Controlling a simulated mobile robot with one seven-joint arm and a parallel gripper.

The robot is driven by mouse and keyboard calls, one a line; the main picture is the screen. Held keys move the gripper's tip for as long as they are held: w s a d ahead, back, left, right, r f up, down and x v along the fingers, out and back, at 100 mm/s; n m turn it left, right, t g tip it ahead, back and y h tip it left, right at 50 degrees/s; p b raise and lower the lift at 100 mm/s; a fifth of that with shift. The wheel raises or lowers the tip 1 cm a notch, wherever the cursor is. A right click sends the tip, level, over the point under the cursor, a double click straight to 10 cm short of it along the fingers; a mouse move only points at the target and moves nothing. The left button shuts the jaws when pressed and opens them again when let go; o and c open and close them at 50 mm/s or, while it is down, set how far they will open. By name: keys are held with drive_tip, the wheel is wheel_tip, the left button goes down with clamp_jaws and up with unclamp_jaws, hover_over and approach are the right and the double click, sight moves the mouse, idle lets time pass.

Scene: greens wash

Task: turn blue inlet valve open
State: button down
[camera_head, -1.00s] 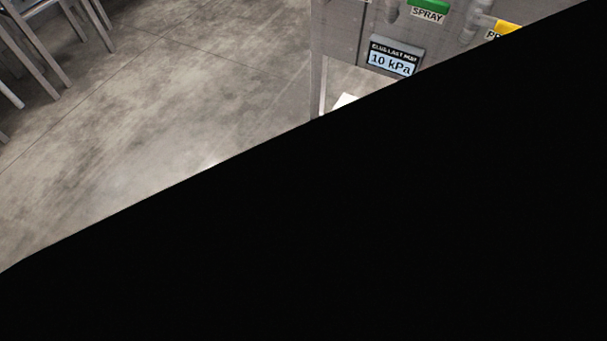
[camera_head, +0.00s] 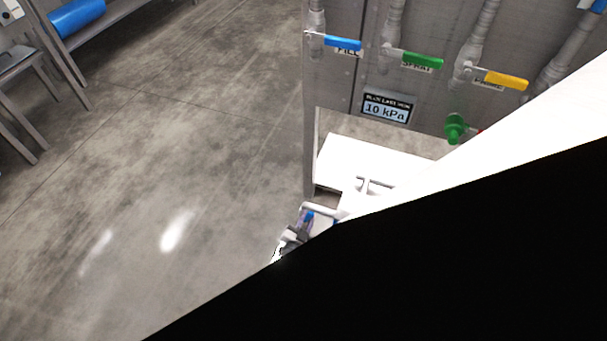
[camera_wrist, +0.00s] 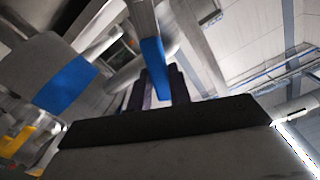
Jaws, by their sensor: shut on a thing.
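A blue valve handle (camera_wrist: 154,65) stands between the two dark fingers of my gripper (camera_wrist: 157,88) in the wrist view. The gripper is shut on it, with the fingers on either side of its blue end. In the head view my gripper (camera_head: 292,237) is low at the lower middle, beside the white equipment, and a small blue patch (camera_head: 308,215) shows at it. My own arm hides much of that area, so the valve's body and the handle's exact angle cannot be made out there.
A panel carries a blue FILL lever (camera_head: 342,43), a green SPRAY lever (camera_head: 422,61) and a yellow lever (camera_head: 506,80). A 10 kPa display (camera_head: 387,107) is below. A green knob (camera_head: 455,128) is at right. Floor (camera_head: 180,140) at left is clear.

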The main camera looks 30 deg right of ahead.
drive_tip(key=shift+w+r, duration=0.1)
idle(0.5)
drive_tip(key=c, duration=1.3)
unclamp_jaws()
drive_tip(key=shift+a, duration=0.1)
